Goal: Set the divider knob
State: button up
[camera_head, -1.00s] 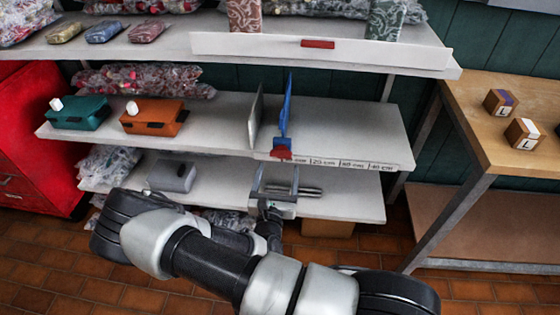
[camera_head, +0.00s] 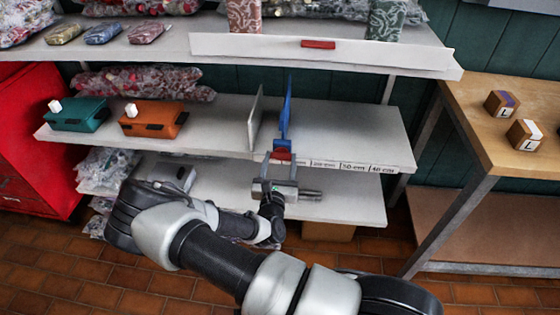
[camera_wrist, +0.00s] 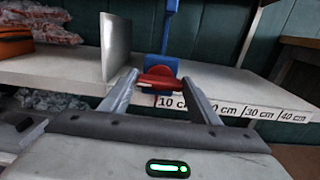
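The blue divider (camera_head: 286,112) stands upright on the middle shelf. Its red knob (camera_head: 282,154) sits at the shelf's front edge. In the wrist view the red knob (camera_wrist: 158,82) is on the blue base (camera_wrist: 163,66), just left of the "10 cm" mark on the scale strip (camera_wrist: 245,111). My gripper (camera_head: 282,160) is in front of the knob, with its fingers apart, one on each side. In the wrist view my gripper's fingertips (camera_wrist: 160,80) are close to the knob's ends; whether they touch it is unclear.
A grey plate (camera_head: 255,117) stands upright left of the divider. A teal case (camera_head: 77,115) and an orange case (camera_head: 153,119) are further left on that shelf. The shelf right of the divider is clear. A wooden table (camera_head: 500,150) with two marked blocks stands at the right.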

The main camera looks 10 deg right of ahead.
jog(key=shift+r+n+p, duration=0.1)
jog(key=shift+n+p, duration=0.2)
jog(key=shift+p, duration=0.1)
jog(key=n+p, duration=0.2)
jog(key=shift+n+p, duration=0.3)
jog(key=shift+n, duration=0.1)
jog(key=n+p, duration=0.2)
jog(key=n, duration=0.3)
jog(key=shift+a+p, duration=0.1)
jog(key=shift+p, duration=0.2)
jog(key=n, duration=0.3)
jog(key=n+p, duration=0.1)
jog(key=n, duration=0.1)
jog(key=shift+f, duration=0.25)
jog(key=shift+a+n, duration=0.1)
jog(key=shift+n, duration=2.2)
jog(key=o, duration=1)
jog(key=shift+o, duration=0.2)
